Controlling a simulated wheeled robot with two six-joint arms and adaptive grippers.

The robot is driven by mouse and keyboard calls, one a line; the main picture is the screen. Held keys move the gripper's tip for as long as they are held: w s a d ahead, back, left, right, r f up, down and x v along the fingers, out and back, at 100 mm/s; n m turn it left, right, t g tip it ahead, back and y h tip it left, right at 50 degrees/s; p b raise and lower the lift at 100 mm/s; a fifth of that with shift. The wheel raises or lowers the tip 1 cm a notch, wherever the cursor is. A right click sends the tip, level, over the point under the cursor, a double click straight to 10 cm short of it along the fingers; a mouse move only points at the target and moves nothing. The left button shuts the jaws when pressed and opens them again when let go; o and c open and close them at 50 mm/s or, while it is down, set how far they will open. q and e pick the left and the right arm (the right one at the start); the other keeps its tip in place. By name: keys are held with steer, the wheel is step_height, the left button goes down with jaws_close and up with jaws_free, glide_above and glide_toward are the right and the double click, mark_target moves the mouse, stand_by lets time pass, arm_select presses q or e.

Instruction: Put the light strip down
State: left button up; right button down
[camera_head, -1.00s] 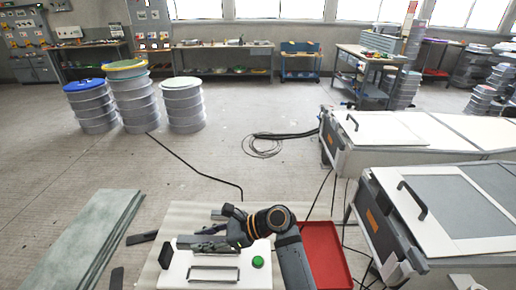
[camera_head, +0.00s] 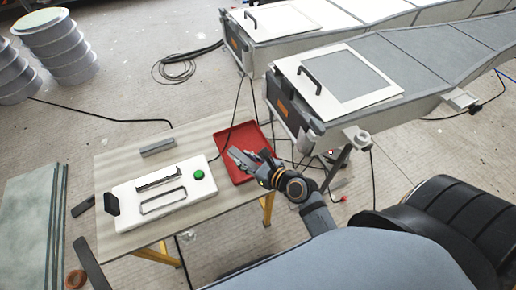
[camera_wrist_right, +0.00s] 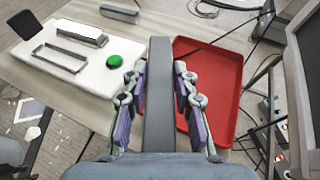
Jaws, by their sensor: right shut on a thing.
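My right gripper (camera_head: 250,160) is over the red tray (camera_head: 223,147) in the head view. In the right wrist view its two jointed fingers (camera_wrist_right: 160,104) are shut on a long, plain grey bar, the light strip (camera_wrist_right: 160,62). The strip stands out past the fingertips and overlaps the tray's left edge in that view. Its height above the tray is hard to tell. In the head view the strip is hard to tell from the fingers. My left gripper is not in view.
A white box (camera_head: 128,212) with a green button (camera_head: 199,174) and metal frames lies on the table (camera_head: 228,197), left of the tray. A loose grey bar (camera_head: 157,147) lies behind it. The tray's visible floor looks empty.

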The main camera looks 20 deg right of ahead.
mark_target(245, 147)
steer(key=w+d+f+b, duration=0.1)
steer(key=w+f, duration=0.2)
steer(key=w, duration=0.1)
steer(key=w+d+f+b, duration=0.1)
steer(key=w+f, duration=0.2)
steer(key=w, duration=0.1)
steer(key=w+d+f+b, duration=0.1)
steer(key=w+d+f, duration=0.1)
steer(key=w+f, duration=0.1)
steer(key=shift+w+b, duration=0.3)
steer(key=shift+w, duration=0.55)
steer(key=shift+w+f, duration=0.2)
steer(key=shift+w+d+f, duration=0.1)
steer(key=shift+w+f, duration=0.05)
steer(key=shift+f, duration=0.15)
steer(key=shift+f+b, duration=0.8)
steer(key=shift+f, duration=0.7)
steer(key=shift+f, duration=0.15)
steer(key=c, duration=1.1)
jaws_free()
steer(key=shift+o, duration=0.2)
